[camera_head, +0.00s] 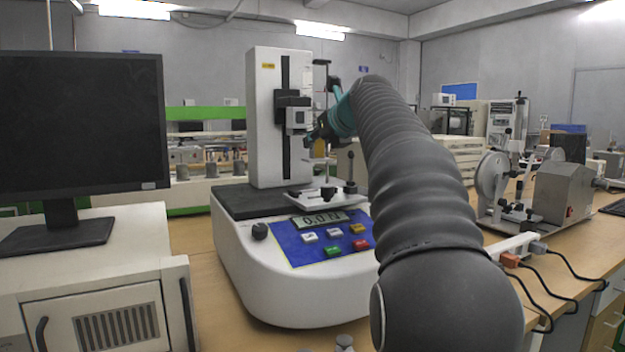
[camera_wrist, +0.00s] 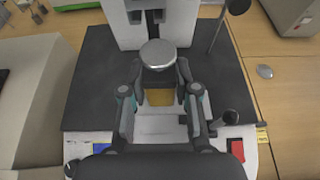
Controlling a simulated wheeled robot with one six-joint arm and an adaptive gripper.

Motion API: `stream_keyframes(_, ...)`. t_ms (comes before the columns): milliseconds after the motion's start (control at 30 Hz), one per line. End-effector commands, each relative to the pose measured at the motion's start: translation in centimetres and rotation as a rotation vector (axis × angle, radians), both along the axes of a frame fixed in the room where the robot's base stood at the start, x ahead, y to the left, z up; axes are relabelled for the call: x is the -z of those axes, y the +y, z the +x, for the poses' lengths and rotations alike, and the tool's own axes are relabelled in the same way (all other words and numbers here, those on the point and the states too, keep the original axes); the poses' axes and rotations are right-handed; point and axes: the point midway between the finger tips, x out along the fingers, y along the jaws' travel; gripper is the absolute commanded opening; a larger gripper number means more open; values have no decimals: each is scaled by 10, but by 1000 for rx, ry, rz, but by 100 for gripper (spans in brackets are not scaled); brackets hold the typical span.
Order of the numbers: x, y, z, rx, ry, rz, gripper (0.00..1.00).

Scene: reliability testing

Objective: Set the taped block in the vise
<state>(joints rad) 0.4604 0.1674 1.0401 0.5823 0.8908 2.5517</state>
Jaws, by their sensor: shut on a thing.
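My gripper (camera_head: 317,138) reaches the tester's column from the right in the head view. In the wrist view my gripper (camera_wrist: 161,92) is shut on the taped block (camera_wrist: 161,98), a small tan piece between the fingertips. The block also shows as a tan patch (camera_head: 320,148) below the gripper in the head view. The vise (camera_head: 318,194), pale metal with a dark handle, sits on the tester's base below and apart from the block. In the wrist view the pale vise (camera_wrist: 160,126) shows between the fingers, partly hidden by them.
The tester's white column (camera_head: 266,120) stands behind the gripper, with a round metal plate (camera_wrist: 158,54) near the fingertips in the wrist view. A control panel (camera_head: 325,238) lies in front. A monitor (camera_head: 80,125) stands left, and a grey machine (camera_head: 560,195) stands right.

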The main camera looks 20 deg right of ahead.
Motion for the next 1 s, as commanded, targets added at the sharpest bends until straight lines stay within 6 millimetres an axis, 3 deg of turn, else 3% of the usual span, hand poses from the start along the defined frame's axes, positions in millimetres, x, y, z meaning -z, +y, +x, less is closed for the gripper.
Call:
stream_keyframes(100,23,9,2,-13,1,1,0)
stream_keyframes(333,41,10,2,-14,-1,-1,0)
stream_keyframes(600,75,8,2,-11,-1,-1,0)
stream_keyframes(1000,78,7,2,-10,-2,0,0)
